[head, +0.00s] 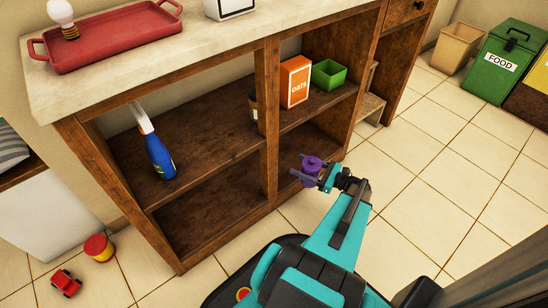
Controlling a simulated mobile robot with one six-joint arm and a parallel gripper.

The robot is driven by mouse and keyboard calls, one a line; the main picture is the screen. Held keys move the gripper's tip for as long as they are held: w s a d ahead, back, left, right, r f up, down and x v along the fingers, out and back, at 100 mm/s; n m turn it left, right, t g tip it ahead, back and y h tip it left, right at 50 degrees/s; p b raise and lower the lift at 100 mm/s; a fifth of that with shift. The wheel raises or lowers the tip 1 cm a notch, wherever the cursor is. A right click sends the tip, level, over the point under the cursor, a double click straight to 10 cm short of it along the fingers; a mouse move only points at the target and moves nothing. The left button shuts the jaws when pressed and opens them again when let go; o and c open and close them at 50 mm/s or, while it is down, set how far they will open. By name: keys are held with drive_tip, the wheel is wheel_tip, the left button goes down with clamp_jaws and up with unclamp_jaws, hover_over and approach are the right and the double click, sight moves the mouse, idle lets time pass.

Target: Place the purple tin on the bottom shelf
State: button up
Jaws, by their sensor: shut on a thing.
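The purple tin (312,165) is held in my gripper (308,172), in front of the right bay of the wooden shelving unit (268,120). My gripper is shut on the tin, and its fingers cover part of it. The bottom shelf (215,215) looks bare in the left bay. In the right bay, the bottom shelf (309,145) is partly hidden behind the tin and gripper, and what shows of it is empty. I cannot tell the exact gap between the tin and the shelf.
The middle shelf holds a blue spray bottle (159,157), an orange oats box (295,82) and a green bin (328,75). A wooden divider (267,120) separates the bays. A red toy truck (66,283) lies on the floor at left.

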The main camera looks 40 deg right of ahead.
drive_tip(key=w+d+f+b, duration=0.1)
drive_tip(key=w+d+b, duration=0.3)
drive_tip(key=w, duration=0.9)
drive_tip(key=shift+w+d+f, duration=0.15)
drive_tip(key=shift+w+d, duration=0.15)
drive_tip(key=shift+d, duration=0.2)
drive_tip(key=shift+f+b, duration=1.05)
drive_tip(key=shift+f, duration=0.7)
drive_tip(key=shift+f, duration=0.15)
drive_tip(key=o, duration=1.1)
